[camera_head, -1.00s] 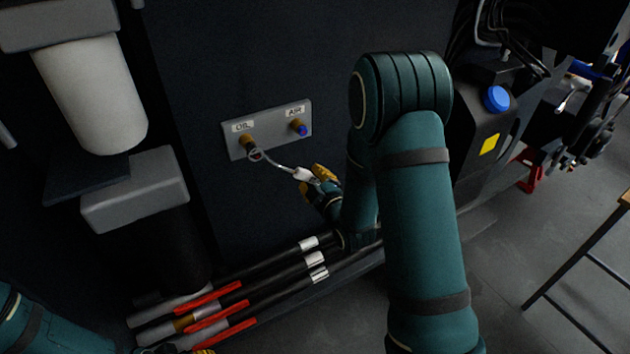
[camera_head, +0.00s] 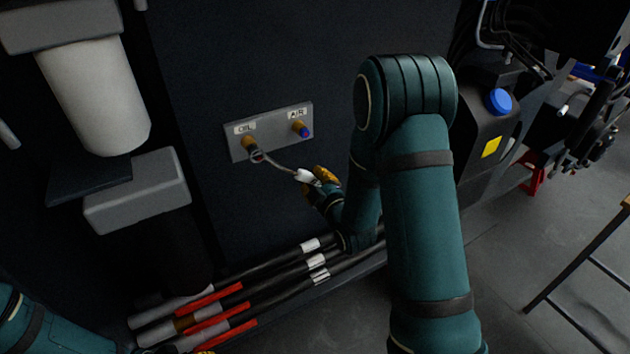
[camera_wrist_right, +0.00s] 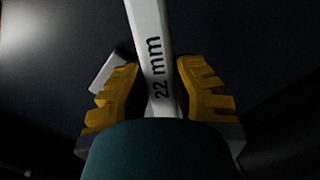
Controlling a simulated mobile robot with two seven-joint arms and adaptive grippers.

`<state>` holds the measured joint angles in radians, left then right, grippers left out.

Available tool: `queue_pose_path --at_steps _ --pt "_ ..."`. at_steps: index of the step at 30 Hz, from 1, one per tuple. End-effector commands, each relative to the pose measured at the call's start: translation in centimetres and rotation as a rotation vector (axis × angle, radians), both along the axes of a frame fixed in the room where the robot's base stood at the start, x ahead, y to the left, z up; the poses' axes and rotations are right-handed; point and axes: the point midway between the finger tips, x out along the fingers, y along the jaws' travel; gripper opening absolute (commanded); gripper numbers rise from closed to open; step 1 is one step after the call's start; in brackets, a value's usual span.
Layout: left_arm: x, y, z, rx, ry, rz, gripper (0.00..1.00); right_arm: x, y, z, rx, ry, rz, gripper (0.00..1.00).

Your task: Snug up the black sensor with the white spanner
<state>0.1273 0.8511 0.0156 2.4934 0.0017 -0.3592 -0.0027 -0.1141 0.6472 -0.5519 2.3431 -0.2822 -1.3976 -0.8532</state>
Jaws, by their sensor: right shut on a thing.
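The white spanner (camera_head: 280,167), marked "22 mm", runs up and left from my right gripper (camera_head: 314,177) in the head view. Its ring end is at the dark tip of the brass fitting under the OIL label, where the black sensor (camera_head: 257,156) appears to sit. I cannot tell whether the ring is fully seated around it. My right gripper is shut on the handle; in the right wrist view the handle (camera_wrist_right: 150,50) passes between the yellow fingers (camera_wrist_right: 160,95). Of my left gripper, only a yellow sliver (camera_head: 206,352) shows at the bottom edge.
Below run several black hoses (camera_head: 285,268) with red and white bands. A white cylinder (camera_head: 98,95) hangs at left. A black tank with a blue cap (camera_head: 499,101) stands right.

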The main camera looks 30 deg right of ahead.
Motion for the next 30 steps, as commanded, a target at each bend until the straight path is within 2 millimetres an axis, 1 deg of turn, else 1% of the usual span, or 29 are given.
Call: queue_pose_path --at_steps 24,30 --pt "0.0 0.0 0.0 0.0 0.0 0.0 0.47 2.2 0.1 0.1 0.0 -0.001 0.0 0.0" --pt "0.0 0.0 0.0 0.0 0.0 0.0 0.47 2.4 0.1 0.1 0.001 -0.001 0.0 0.0"
